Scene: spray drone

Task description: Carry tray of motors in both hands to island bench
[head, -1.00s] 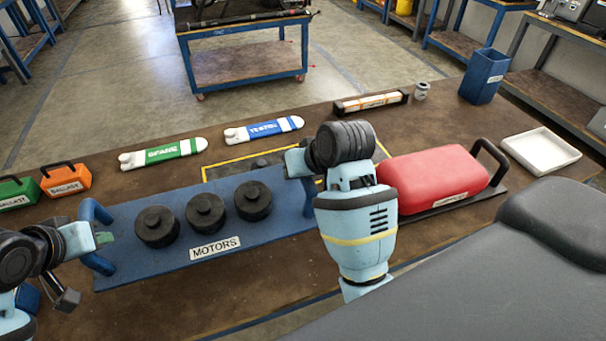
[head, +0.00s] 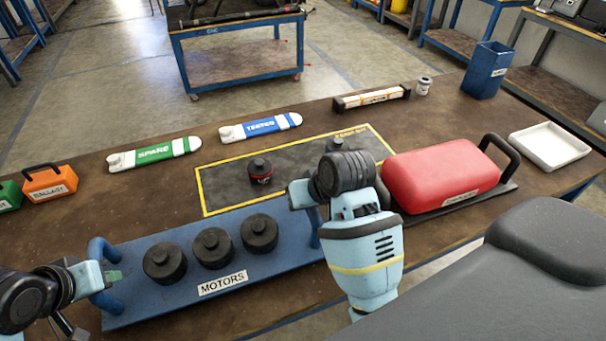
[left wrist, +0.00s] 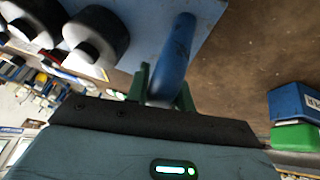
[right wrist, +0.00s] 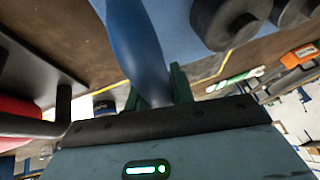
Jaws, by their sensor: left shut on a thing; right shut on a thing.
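The blue motor tray (head: 130,305), labelled MOTORS, holds three black motors (head: 212,248) in a row and has a blue handle at each end. My left gripper (head: 112,277) is shut on the left handle (head: 100,250), which also shows between the green fingers in the left wrist view (left wrist: 176,60). My right gripper (head: 308,198) is shut on the right handle, mostly hidden behind my arm in the head view. The handle shows between the fingers in the right wrist view (right wrist: 135,50). Whether the tray touches the bench is hard to tell.
Behind the tray is a yellow-outlined dark mat (head: 225,190) with two motors. A red case (head: 440,172) stands close to my right gripper. Green SPARE (head: 155,154) and blue TESTED (head: 260,127) holders lie farther back. A blue wheeled cart (head: 240,60) stands across the aisle.

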